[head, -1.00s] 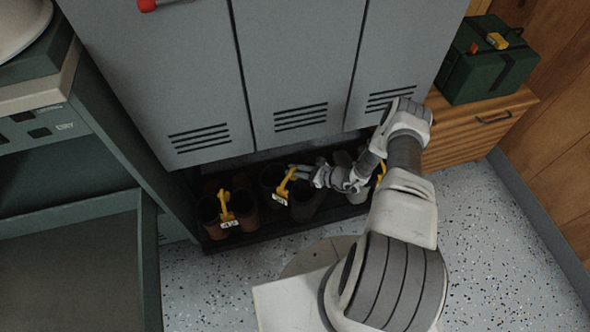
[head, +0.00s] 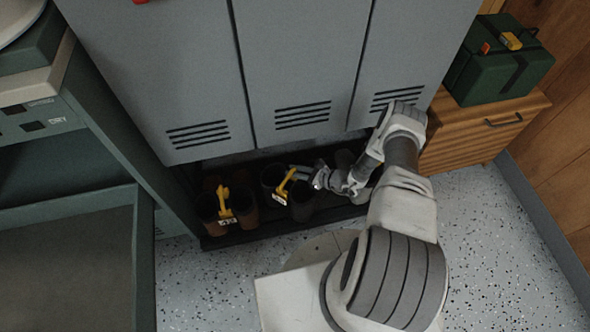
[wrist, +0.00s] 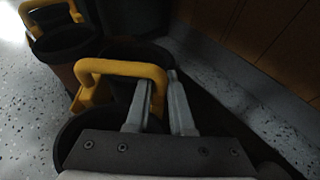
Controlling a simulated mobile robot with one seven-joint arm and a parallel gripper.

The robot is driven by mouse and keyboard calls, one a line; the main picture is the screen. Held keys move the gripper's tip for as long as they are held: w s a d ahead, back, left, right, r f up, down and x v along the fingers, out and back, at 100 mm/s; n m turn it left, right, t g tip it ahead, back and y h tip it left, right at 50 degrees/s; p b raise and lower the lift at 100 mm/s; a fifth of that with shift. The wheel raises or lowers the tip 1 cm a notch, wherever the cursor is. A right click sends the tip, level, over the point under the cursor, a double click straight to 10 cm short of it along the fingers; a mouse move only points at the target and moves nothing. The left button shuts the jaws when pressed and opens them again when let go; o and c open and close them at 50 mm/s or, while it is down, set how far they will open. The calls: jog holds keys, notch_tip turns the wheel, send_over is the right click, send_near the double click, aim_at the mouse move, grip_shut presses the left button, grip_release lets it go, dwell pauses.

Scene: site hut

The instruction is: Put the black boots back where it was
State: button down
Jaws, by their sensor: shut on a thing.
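The black boots (head: 303,206) are a dark pair, upright side by side at the dark low rack (head: 330,217) under the lockers. A yellow clip (head: 284,186) with a white label joins their tops. My gripper (head: 304,174) comes in from the right and is shut on that clip. In the wrist view the clip's yellow handle (wrist: 120,68) runs between the two fingers (wrist: 160,105), above a dark boot opening (wrist: 75,132). I cannot tell whether the boot soles touch the rack. My gripper and arm partly hide the rack's right part.
Brown boots (head: 244,212) with a yellow clip (head: 224,200) stand just left. Another dark boot (head: 344,158) shows behind my gripper. Grey lockers (head: 300,70) overhang the rack. A green cabinet (head: 143,255) borders the left, a wooden cabinet (head: 470,130) the right. The speckled floor (head: 480,240) is clear.

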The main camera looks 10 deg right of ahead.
jog(key=c, duration=1.2)
grip_release()
jog(key=shift+f, duration=0.1)
jog(key=o, duration=0.4)
jog(key=shift+r, duration=0.2)
jog(key=p+v, duration=0.3)
jog(key=v, duration=0.8)
jog(key=shift+s+d, duration=0.1)
jog(key=shift+d, duration=0.05)
jog(key=shift+s+d+r+p, duration=0.1)
jog(key=shift+s+d+p, duration=0.1)
jog(key=shift+s+p, duration=0.1)
